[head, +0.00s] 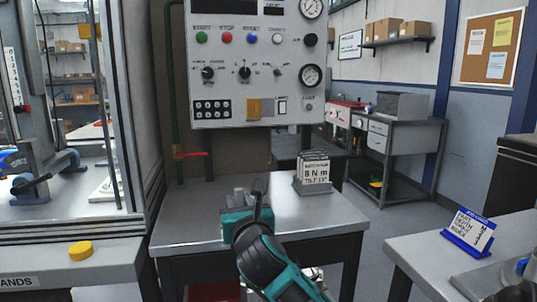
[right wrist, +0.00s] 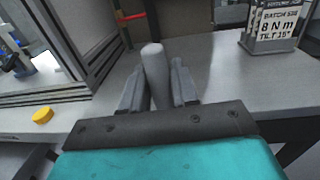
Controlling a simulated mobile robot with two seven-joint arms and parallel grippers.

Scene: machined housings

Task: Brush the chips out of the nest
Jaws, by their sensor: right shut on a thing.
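My right gripper (head: 243,197) is over the small grey table at the centre of the head view. In the right wrist view, its fingers are shut on a grey, round-ended handle (right wrist: 153,66), which may be the brush. No bristles show, and its other end is hidden. A cabinet stands open-fronted at the left. In it are a blue and dark clamp-like fixture (head: 40,176) and a white piece (head: 112,184). I cannot tell which part is the nest, and no chips can be made out. My left gripper is not in view.
A grey control panel (head: 255,85) stands behind the table (head: 325,212). A card stand (head: 312,174) is on the table's back right. A yellow round object (head: 80,251) lies on the ledge before the cabinet. A bench with a blue sign holder (head: 468,236) is at right.

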